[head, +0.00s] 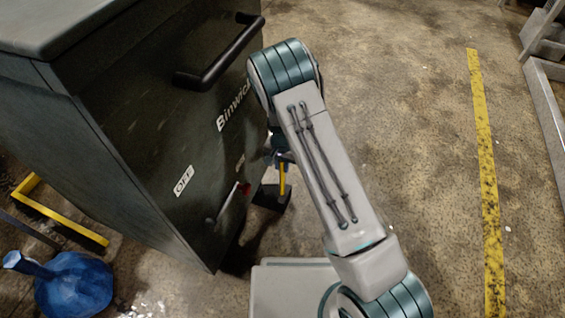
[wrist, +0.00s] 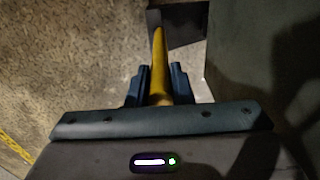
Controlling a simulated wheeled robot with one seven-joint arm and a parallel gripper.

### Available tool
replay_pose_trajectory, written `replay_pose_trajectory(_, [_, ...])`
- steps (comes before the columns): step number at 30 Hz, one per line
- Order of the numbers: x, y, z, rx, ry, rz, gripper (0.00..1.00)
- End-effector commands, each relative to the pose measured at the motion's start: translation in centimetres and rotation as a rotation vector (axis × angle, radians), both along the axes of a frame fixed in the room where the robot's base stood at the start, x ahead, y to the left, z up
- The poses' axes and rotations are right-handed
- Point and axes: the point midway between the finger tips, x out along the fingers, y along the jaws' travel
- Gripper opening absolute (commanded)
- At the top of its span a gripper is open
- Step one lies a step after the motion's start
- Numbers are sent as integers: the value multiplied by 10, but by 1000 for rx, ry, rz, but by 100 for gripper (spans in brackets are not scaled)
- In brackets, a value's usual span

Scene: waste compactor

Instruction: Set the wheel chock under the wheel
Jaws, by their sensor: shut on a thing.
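The wheel chock is a black block (head: 272,198) with a yellow handle (head: 282,180), low beside the dark bin (head: 150,120). My gripper (head: 281,158) is shut on the yellow handle from above, mostly hidden behind my arm. In the wrist view the yellow handle (wrist: 159,65) runs between my two fingers (wrist: 158,84), with the black block (wrist: 185,25) at its far end. The bin's dark side (wrist: 240,55) is close on the right there. The wheel is hidden in both views. I cannot tell whether the chock touches the floor.
A blue object (head: 72,285) and a yellow-edged frame (head: 60,220) lie at left. Floor right of my arm is open, with a yellow line (head: 484,160).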

Motion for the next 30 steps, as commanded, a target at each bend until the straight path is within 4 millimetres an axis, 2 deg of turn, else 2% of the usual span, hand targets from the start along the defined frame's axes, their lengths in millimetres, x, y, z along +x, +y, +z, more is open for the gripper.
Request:
replay_pose_trajectory(12, [2, 1, -3, 2, -6, 0, 0])
replay_pose_trajectory(13, [0, 0, -4, 1, -1, 0, 28])
replay_pose_trajectory(15, [0, 0, -4, 1, -1, 0, 42])
replay_pose_trajectory(25, [0, 0, 1, 1, -1, 0, 42])
replay_pose_trajectory(30, [1, 0, 28, 2, -4, 0, 42])
